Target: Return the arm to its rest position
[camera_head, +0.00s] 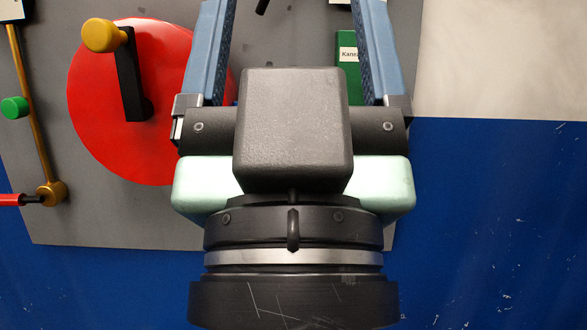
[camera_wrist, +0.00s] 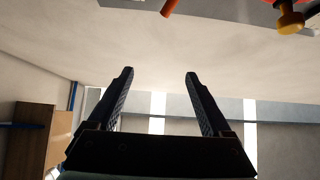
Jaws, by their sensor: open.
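My gripper (camera_head: 296,60) fills the middle of the head view, close to the camera, with its two blue fingers spread wide and pointing up the picture. The fingertips are cut off by the top edge. In the wrist view my gripper (camera_wrist: 158,75) also shows open, with two dark fingers apart and nothing between them. It is empty. Behind it in the head view is a grey panel (camera_head: 100,222), partly hidden by my gripper and wrist. I cannot tell the distance between them.
The panel bears a red disc (camera_head: 95,130) with a black crank and yellow knob (camera_head: 103,36), a brass rod (camera_head: 32,110) with a green knob (camera_head: 14,107), and a green box (camera_head: 347,75). The wall is blue (camera_head: 500,220) below. A brown cabinet (camera_wrist: 35,130) stands left in the wrist view.

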